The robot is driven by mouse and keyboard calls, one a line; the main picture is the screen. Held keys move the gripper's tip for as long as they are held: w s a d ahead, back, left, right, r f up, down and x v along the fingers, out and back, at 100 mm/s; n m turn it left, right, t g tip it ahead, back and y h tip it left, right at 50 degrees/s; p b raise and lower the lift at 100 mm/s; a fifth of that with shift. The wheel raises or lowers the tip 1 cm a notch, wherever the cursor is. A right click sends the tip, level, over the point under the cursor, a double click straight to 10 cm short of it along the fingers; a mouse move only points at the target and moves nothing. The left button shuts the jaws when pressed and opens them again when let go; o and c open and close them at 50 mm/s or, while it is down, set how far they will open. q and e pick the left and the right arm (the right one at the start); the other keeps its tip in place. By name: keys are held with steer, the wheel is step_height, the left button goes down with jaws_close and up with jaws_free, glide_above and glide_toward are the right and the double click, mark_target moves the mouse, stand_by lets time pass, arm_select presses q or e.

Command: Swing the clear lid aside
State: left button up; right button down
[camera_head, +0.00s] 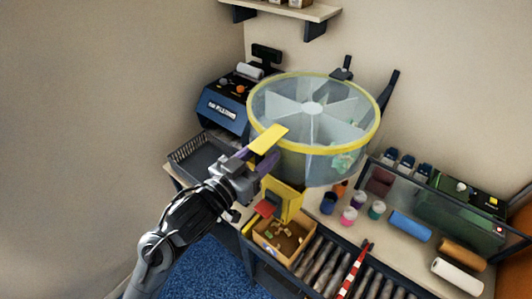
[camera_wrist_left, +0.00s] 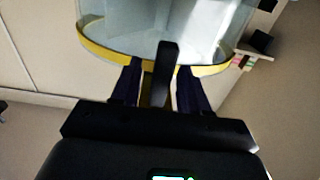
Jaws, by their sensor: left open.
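The clear lid (camera_head: 335,99) is a round disc with wedge-shaped sections, a pale hub and a yellow rim. It lies over the top of a clear drum (camera_head: 308,165). A flat yellow tab (camera_head: 268,139) sticks out at the rim's front left. My left gripper (camera_head: 251,158) is at this tab, its purple fingers open. In the left wrist view, my left gripper (camera_wrist_left: 160,82) has its dark fingers on either side of a dark bar (camera_wrist_left: 168,62), with the yellow rim (camera_wrist_left: 103,46) just beyond. I cannot tell whether the fingers touch the tab. My right gripper is not in view.
A yellow chute (camera_head: 284,200) and a wooden box (camera_head: 283,240) stand below the drum. A grey basket (camera_head: 205,160) and a dark machine (camera_head: 222,105) are behind my left arm. Several small pots and rolls lie right of the drum. A shelf (camera_head: 290,9) hangs above.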

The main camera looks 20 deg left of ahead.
arm_select(q)
jaws_close()
stand_by(0.3)
